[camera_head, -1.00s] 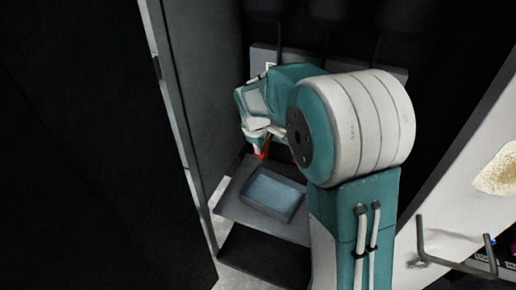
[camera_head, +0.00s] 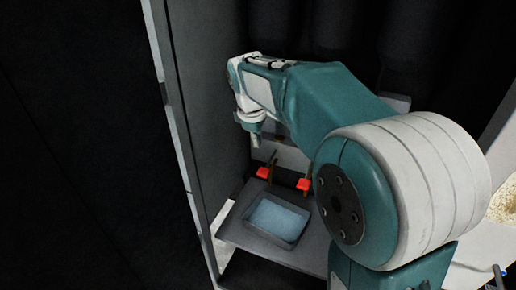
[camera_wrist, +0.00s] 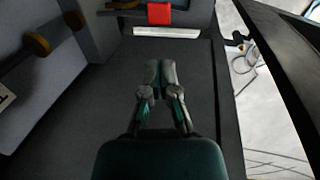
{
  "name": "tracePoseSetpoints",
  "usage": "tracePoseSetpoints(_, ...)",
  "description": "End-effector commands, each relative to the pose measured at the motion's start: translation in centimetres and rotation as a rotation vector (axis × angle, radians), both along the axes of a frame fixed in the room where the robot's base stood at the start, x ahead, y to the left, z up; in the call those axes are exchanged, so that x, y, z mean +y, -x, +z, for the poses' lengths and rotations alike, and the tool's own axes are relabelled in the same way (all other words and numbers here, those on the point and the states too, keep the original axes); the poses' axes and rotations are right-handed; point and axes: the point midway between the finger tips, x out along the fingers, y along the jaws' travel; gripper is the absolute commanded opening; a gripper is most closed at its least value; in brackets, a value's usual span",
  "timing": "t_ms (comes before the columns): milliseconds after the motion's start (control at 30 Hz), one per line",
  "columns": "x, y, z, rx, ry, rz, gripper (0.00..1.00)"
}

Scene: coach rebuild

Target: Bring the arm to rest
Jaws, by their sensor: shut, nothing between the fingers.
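My gripper (camera_wrist: 160,72) shows in the wrist view with its two fingers together, shut and empty, over a dark grey surface. In the head view my teal and white arm reaches to the left, and the wrist end points down (camera_head: 255,138), above and behind the grey shelf. The arm hides much of the middle and right of the head view.
A grey shelf (camera_head: 234,228) carries a shallow tray with a light blue inside (camera_head: 279,221). Two red pieces (camera_head: 264,173) (camera_head: 304,184) stand behind it; one red piece also shows in the wrist view (camera_wrist: 159,14). A tall grey panel (camera_head: 207,95) stands close on the left.

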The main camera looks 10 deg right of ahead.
Motion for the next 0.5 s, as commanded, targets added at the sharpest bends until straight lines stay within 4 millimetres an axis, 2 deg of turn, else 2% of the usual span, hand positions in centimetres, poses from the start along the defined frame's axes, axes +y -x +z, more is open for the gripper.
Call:
tracePoseSetpoints(333, 0.0, 0.2, 0.2, -0.003, -0.002, -0.006, 0.0)
tracePoseSetpoints(433, -0.3, 1.3, 0.8, -0.021, -0.015, -0.04, 0.0)
tracePoseSetpoints(500, -0.5, 2.8, 1.4, -0.044, -0.034, -0.085, 0.0)
